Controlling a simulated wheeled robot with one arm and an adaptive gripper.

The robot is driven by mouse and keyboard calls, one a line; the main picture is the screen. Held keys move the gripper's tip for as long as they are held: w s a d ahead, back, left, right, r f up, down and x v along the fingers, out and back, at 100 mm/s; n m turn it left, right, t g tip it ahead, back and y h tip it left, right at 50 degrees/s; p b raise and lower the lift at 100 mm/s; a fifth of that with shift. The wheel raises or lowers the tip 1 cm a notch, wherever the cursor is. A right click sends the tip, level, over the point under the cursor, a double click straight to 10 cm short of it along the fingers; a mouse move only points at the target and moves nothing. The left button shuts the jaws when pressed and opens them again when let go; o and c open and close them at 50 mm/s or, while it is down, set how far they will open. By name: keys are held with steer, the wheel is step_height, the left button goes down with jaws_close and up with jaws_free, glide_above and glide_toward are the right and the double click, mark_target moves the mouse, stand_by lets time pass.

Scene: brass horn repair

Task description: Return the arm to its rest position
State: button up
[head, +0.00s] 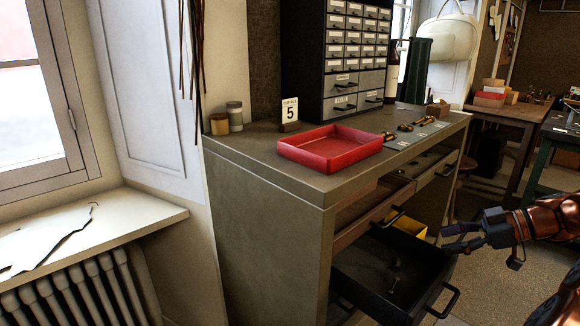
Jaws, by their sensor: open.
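My gripper (452,238) is at the right of the head view, at the end of my copper-coloured arm. Its dark fingers point left and are apart, with nothing seen between them. It is in front of the workbench, above or beside the outer end of an open black drawer (420,262). I cannot tell the exact gap between them. Small dark items lie in the drawer, too dim to name.
A grey workbench (265,215) carries a red tray (330,148), a "5" sign (290,112), two jars (228,118), a drawer cabinet (345,62) and small brass-coloured parts (405,127). A yellow bin (408,222) sits behind the drawer. Open floor (490,275) lies at right.

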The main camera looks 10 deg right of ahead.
steer(key=s+a+r+m+g+h+p, duration=0.1)
steer(key=s+a+r+m+g+p, duration=0.2)
steer(key=a, duration=1)
steer(key=s+a+m+g+h+p, duration=0.1)
steer(key=s+a+g+h+p, duration=0.2)
steer(key=a, duration=0.9)
steer(key=s+a+m+g+h+p, duration=0.1)
steer(key=s+a+m+h+p, duration=0.1)
steer(key=s, duration=0.8)
steer(key=s+a+f+m+g+h+p, duration=0.1)
steer(key=s+a+m+h+p, duration=0.1)
steer(key=s, duration=0.7)
steer(key=shift+s+a+m+g+h+p, duration=0.35)
steer(key=shift+m+h+p, duration=0.25)
steer(key=shift+m+h, duration=0.65)
steer(key=shift+m+y, duration=0.25)
steer(key=shift+c, duration=0.3)
